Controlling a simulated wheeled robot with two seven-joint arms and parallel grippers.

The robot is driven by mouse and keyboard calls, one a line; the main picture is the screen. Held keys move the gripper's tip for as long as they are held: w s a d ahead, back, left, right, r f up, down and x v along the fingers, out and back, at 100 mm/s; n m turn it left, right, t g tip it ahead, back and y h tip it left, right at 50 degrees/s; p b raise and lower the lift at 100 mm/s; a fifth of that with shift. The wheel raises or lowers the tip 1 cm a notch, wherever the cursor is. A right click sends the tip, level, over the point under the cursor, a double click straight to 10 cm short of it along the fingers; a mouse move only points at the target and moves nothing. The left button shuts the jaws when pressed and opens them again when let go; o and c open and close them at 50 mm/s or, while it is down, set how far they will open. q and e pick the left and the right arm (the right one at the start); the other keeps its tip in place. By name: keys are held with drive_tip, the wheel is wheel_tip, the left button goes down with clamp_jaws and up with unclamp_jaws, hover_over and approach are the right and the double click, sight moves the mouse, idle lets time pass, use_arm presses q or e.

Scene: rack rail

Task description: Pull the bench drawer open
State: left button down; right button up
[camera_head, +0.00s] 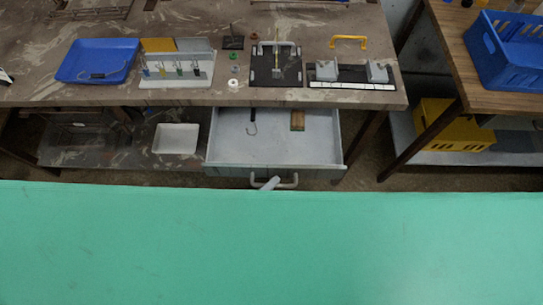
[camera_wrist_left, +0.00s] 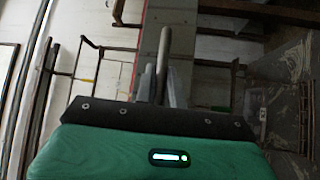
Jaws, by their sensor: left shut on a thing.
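The bench drawer (camera_head: 218,170) is grey and stands pulled out from under the bench top, with its inside showing in the head view. Its pale bar handle (camera_head: 292,182) is on the front panel. My left gripper (camera_head: 270,183) is at the handle, and only a small pale part of it shows there. In the left wrist view the fingers of my left gripper (camera_wrist_left: 160,80) are shut around the handle bar (camera_wrist_left: 163,45). My right gripper is in neither view.
The bench top (camera_head: 210,30) holds a blue tray (camera_head: 97,60), a rack of tubes and fixtures. A white bin (camera_head: 176,139) sits on the lower shelf. A wooden table (camera_head: 440,20) stands at right.

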use_arm(q)
drive_tip(key=s, duration=0.7)
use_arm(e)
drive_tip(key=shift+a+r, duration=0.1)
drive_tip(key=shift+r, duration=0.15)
use_arm(q)
drive_tip(key=shift+s, duration=0.1)
drive_tip(key=c, duration=1.5)
unclamp_jaws()
